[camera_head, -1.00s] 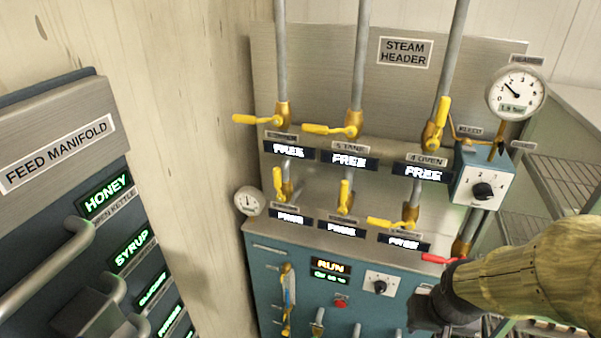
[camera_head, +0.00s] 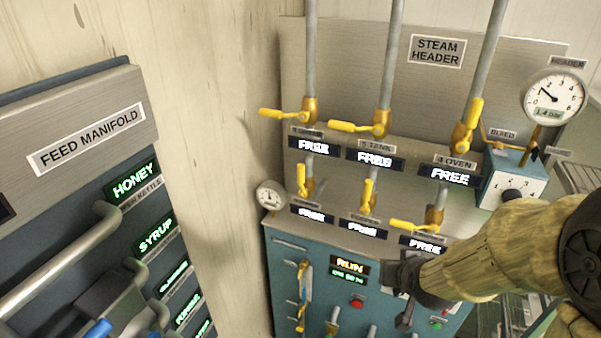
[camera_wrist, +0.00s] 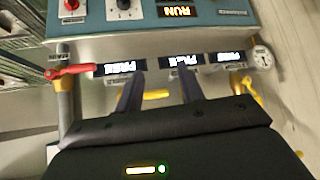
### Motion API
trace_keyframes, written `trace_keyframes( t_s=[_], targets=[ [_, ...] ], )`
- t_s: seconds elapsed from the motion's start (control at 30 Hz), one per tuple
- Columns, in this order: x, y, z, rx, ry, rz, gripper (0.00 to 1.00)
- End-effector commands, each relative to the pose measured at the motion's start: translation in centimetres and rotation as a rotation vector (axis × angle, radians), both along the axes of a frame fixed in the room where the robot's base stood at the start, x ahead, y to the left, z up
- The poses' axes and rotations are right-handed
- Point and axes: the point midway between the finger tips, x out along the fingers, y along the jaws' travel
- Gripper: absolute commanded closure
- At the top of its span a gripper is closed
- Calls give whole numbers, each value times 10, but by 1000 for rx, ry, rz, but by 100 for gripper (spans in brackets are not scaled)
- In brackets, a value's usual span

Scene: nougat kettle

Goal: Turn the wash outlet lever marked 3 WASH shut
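The steam header shows a lower row of three yellow levers. The right one (camera_head: 405,225) lies near level, its handle pointing left, above a FREE display (camera_head: 423,244); the middle (camera_head: 368,193) and left (camera_head: 302,180) levers stand near upright. The small lower labels are too blurred to read, so I cannot confirm which is 3 WASH. My gripper (camera_head: 392,273) is in front of the cabinet, below the right lever. In the wrist view, which is upside down, its two dark fingers (camera_wrist: 162,78) are apart; a yellow handle (camera_wrist: 156,94) shows between them, contact not visible.
A red lever (camera_wrist: 73,71) is at the left of the wrist view. Upper yellow levers (camera_head: 356,127) and pipes rise behind. A selector box (camera_head: 515,180) and gauge (camera_head: 555,97) are at right. The feed manifold (camera_head: 90,135) with protruding handles stands at left.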

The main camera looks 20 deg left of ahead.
Motion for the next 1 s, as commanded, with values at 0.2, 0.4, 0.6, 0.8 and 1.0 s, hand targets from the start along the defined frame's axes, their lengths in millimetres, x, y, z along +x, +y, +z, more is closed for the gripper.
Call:
trace_keyframes(
  t_s=[0.2,0.4,0.6,0.8,1.0],
  targets=[
    [32,80,21,85,-291,121,62],
    [37,150,49,187,-553,210,62],
    [27,190,72,268,-734,252,62],
    [24,196,78,284,-772,255,62],
    [24,198,78,285,-771,259,62]
  ],
)
